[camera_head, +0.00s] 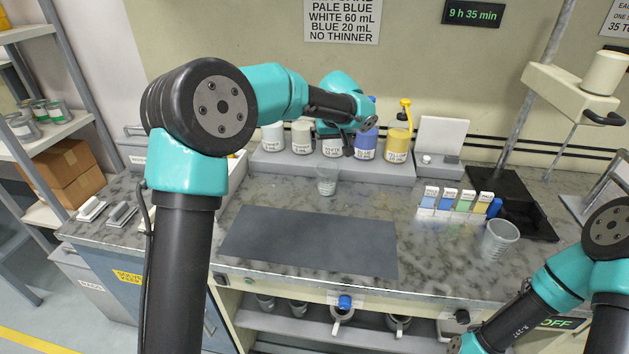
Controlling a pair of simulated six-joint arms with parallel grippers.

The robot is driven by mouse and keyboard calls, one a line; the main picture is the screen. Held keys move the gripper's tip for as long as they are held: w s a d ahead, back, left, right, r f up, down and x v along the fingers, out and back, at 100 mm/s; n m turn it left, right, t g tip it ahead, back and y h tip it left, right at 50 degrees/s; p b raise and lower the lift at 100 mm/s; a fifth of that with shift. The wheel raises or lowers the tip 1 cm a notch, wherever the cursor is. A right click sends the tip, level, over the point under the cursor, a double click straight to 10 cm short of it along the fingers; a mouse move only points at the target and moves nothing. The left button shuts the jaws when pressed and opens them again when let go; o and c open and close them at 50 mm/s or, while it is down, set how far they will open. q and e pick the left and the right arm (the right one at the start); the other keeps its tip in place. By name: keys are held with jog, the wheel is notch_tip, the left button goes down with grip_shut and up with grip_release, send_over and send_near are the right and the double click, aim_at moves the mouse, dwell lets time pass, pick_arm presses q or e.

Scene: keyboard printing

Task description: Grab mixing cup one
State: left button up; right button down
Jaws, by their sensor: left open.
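A clear mixing cup (326,182) stands upright on the marbled counter (400,215), in front of the row of bottles. A second, larger-looking clear cup (498,240) stands on the counter at the right. No label shows which one is cup one. My left gripper (347,148) is open and empty, above and slightly right of the first cup, in front of the white and blue bottles. It does not touch the cup. My right arm comes in at the lower right; its gripper is out of the frame.
Bottles stand on a grey riser (285,163), including a blue bottle (367,142) and a yellow bottle (398,143). A dark mat (310,240) lies empty in front. Colour sample cards (455,203) stand right of centre. A shelf below the counter holds several cups.

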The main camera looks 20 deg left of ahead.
dwell(0.3)
pick_arm(q)
send_near(327, 171)
notch_tip(327, 171, down, 2)
jog(key=s, duration=0.1)
jog(key=shift+s+f, duration=0.15)
jog(key=shift+f, duration=0.15)
jog(key=shift+a, duration=0.1)
jog(key=shift+x, duration=2.6)
jog(key=c, duration=0.7)
